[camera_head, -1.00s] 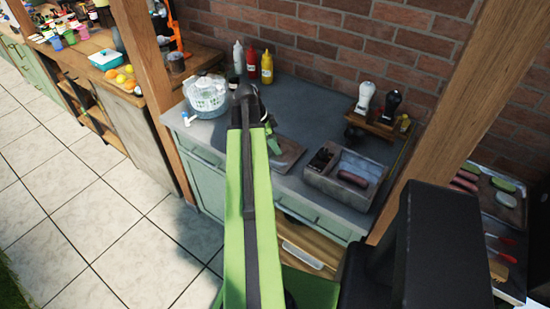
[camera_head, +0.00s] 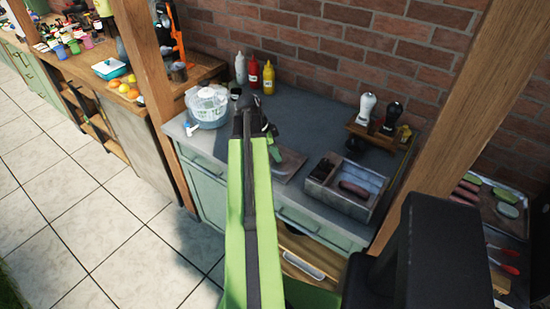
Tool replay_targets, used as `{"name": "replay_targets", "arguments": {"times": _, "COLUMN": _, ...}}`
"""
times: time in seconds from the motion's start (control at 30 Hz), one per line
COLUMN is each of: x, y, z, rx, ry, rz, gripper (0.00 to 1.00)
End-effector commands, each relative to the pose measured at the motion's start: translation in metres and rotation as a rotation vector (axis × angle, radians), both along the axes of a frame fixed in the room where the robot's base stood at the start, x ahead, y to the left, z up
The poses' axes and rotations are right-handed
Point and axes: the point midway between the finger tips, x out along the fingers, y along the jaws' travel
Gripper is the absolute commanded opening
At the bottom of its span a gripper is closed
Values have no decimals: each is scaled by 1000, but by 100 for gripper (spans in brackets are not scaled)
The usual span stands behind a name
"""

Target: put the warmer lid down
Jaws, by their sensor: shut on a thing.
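My green arm reaches forward over the grey counter (camera_head: 318,122). My gripper (camera_head: 256,116) is at its far end, above the counter between the clear tub and the divided grey box. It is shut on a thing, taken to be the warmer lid. My own arm hides the fingertips and most of what they hold, so I cannot make out the lid's shape or its height above the counter. A flat brownish board (camera_head: 290,169) lies on the counter just right of my arm, with a green piece over it.
A clear tub (camera_head: 208,106) stands left of my gripper, with squeeze bottles (camera_head: 268,78) behind. The divided grey box (camera_head: 345,190) holds a sausage. A rack with shakers (camera_head: 376,131) stands at the back right. Bare counter lies behind the board. Wooden posts flank the counter.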

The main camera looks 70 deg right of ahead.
Motion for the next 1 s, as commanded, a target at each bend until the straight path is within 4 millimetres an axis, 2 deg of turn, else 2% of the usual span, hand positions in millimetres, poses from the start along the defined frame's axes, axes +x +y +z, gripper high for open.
{"name": "replay_targets", "arguments": {"times": 0.43, "x": 0, "y": 0, "z": 89, "rx": 0, "ry": 1, "rz": 1, "gripper": 0}}
{"name": "replay_targets", "arguments": {"times": 0.53, "x": 0, "y": 0, "z": 98, "rx": 0, "ry": 1, "rz": 1, "gripper": 0}}
{"name": "replay_targets", "arguments": {"times": 0.77, "x": 0, "y": 0, "z": 101, "rx": 0, "ry": 1, "rz": 1, "gripper": 0}}
{"name": "replay_targets", "arguments": {"times": 1.0, "x": 0, "y": 0, "z": 133, "rx": 0, "ry": 1, "rz": 1, "gripper": 0}}
